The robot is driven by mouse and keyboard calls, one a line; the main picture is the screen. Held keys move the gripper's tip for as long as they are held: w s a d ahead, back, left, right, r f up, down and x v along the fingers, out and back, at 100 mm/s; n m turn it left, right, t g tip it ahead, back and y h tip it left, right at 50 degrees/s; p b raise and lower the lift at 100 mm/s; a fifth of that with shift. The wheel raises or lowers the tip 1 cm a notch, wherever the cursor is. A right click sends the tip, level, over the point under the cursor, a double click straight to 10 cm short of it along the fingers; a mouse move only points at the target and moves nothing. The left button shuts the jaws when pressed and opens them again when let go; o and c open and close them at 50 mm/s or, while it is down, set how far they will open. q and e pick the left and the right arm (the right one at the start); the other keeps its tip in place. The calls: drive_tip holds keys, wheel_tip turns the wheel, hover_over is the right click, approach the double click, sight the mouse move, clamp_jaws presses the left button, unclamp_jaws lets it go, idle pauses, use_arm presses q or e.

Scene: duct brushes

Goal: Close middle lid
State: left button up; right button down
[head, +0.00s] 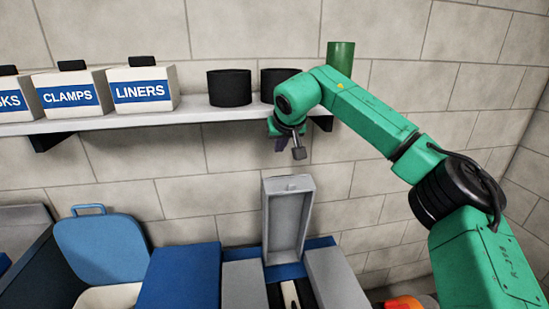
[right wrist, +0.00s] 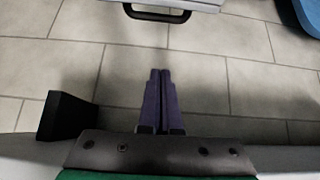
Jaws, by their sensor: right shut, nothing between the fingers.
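The middle lid (head: 287,218) is a light grey, shallow, tray-like panel. It stands open, roughly upright, at the back of a blue-edged case, with its hollow side facing me. Below it is a narrow open compartment with something dark and pale inside, cut off by the picture's lower edge. A grey lid lies flat on the left (head: 243,285) and another on the right (head: 326,275). My right gripper (head: 279,145) is above the middle lid and apart from it, below the shelf. Its purple fingers (right wrist: 160,95) are pressed together and empty. My left gripper is out of view.
A wall shelf (head: 190,112) holds white labelled boxes (head: 142,86), black cups (head: 229,88) and a green cylinder (head: 341,57) close above my right arm. A blue lid with a handle (head: 101,248) stands open at left. A black handle (right wrist: 158,14) shows in the right wrist view.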

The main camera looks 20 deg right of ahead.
drive_tip(key=shift+w+a+f+p, duration=0.1)
drive_tip(key=shift+w+f+p, duration=0.25)
drive_tip(key=shift+f+p, duration=0.55)
drive_tip(key=p+x, duration=0.2)
drive_tip(key=x, duration=0.4)
drive_tip(key=s, duration=0.1)
drive_tip(key=s+f, duration=0.1)
drive_tip(key=s+p, duration=0.1)
drive_tip(key=shift+s+a+f, duration=0.15)
drive_tip(key=shift+a+f, duration=0.05)
drive_tip(key=shift+a, duration=0.1)
drive_tip(key=shift+f, duration=0.15)
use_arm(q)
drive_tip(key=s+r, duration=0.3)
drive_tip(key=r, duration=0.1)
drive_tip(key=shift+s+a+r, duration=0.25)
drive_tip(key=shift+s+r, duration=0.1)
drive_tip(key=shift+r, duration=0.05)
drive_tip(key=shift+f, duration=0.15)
use_arm(e)
drive_tip(key=shift+f, duration=0.1)
